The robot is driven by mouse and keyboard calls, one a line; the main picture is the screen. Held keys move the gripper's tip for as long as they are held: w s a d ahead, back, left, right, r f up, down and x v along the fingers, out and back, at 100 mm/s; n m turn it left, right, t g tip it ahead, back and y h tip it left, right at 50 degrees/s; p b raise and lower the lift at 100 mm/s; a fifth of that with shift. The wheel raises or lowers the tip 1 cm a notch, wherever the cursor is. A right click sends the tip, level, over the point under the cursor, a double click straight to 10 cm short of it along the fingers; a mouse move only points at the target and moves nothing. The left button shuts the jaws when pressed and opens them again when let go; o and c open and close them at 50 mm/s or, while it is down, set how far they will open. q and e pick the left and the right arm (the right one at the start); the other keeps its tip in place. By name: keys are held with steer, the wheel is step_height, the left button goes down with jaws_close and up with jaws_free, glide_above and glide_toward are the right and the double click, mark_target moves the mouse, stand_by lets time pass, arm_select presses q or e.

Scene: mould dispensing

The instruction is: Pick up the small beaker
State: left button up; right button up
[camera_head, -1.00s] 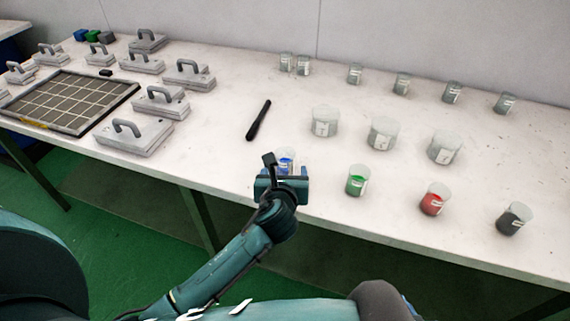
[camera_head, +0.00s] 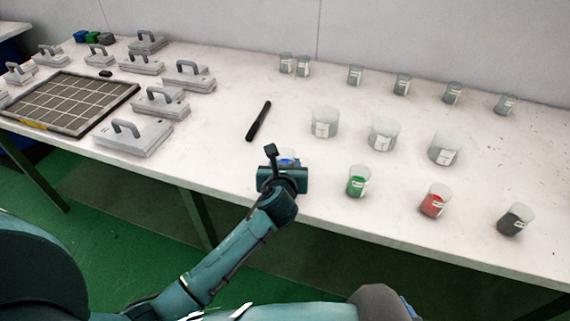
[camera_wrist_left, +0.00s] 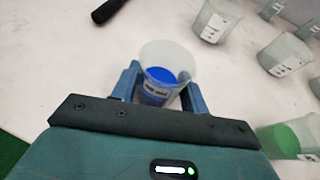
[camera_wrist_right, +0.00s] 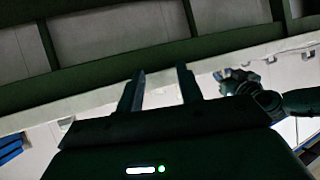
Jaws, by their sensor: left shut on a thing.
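A small clear beaker with blue contents and a white label (camera_wrist_left: 163,72) is between the fingers of my left gripper (camera_wrist_left: 160,88), which is shut on it, one finger on each side. In the head view most of the blue beaker (camera_head: 289,158) is hidden behind my left gripper (camera_head: 283,172), near the table's front edge. I cannot tell whether the beaker's base touches the table. My right gripper (camera_wrist_right: 161,88) has its fingers apart with nothing between them; it shows only in the right wrist view.
Beakers with green (camera_head: 357,182), red (camera_head: 434,201) and dark (camera_head: 514,220) contents stand to the right along the front of the white table (camera_head: 215,215). Larger beakers (camera_head: 384,134) and smaller ones (camera_head: 402,84) stand behind. A black pen-like stick (camera_head: 259,121) and handled blocks (camera_head: 134,137) lie left.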

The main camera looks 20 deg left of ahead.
arm_select(q)
steer(key=shift+c, duration=1.4)
steer(key=shift+r, duration=0.1)
